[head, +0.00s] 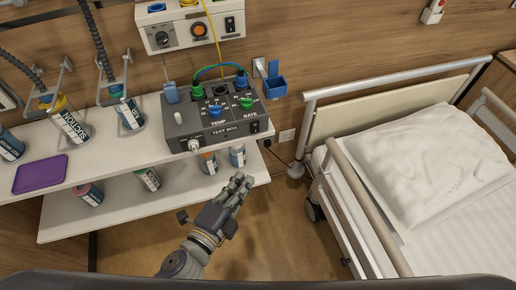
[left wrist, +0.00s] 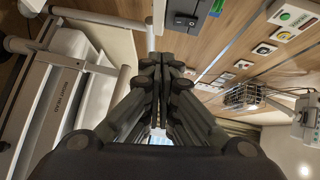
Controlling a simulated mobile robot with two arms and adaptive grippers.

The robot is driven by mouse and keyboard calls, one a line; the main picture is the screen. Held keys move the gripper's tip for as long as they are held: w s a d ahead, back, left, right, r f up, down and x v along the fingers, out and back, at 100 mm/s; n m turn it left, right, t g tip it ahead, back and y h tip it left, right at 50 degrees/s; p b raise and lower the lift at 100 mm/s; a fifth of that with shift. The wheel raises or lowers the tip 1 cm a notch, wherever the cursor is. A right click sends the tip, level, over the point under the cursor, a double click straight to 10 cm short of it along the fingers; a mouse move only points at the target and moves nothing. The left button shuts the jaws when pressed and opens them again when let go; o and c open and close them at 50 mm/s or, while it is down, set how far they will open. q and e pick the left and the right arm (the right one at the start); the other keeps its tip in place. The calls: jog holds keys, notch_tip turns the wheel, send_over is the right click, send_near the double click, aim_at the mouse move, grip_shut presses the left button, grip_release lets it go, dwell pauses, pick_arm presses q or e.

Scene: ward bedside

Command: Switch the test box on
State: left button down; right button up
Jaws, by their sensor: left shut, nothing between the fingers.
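The test box (head: 212,115) is a dark grey unit with green and blue knobs marked TEMP and RATE, standing on the white upper shelf. A small dark rocker switch (head: 255,127) is at the right end of its front face; its position is too small to tell. My left gripper (head: 240,182) is shut and empty, below and in front of the box, apart from it. In the left wrist view its closed fingers (left wrist: 160,75) point away from the camera. A dark block with a rocker switch (left wrist: 184,22) shows beyond them; I cannot tell if it is the test box. My right gripper is out of view.
The shelf (head: 110,160) also bears a purple tray (head: 40,174) and labelled canisters (head: 72,126). A wall unit (head: 190,24) with an orange knob hangs above the box. A bed with a rail (head: 365,205) stands at right. Open floor lies between the bed and shelves.

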pick_arm(q)
jog(key=shift+s+d+r+h, duration=0.15)
jog(key=shift+r, duration=0.35)
jog(key=shift+s+d+r+h, duration=0.1)
jog(key=shift+r+h, duration=0.05)
jog(key=shift+r, duration=0.35)
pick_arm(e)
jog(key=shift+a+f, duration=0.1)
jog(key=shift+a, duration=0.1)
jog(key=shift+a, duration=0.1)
pick_arm(q)
jog(key=p, duration=0.3)
send_near(255, 127)
jog(key=w+d+f, duration=0.2)
jog(key=w+d, duration=0.1)
jog(key=d, duration=0.3)
jog(key=shift+w+a+f, duration=0.1)
jog(key=shift+w+a, duration=0.1)
jog(key=shift+w, duration=0.2)
jog(key=shift+w+a+f, duration=0.1)
jog(key=shift+w+a, duration=0.1)
jog(key=shift+w, duration=0.2)
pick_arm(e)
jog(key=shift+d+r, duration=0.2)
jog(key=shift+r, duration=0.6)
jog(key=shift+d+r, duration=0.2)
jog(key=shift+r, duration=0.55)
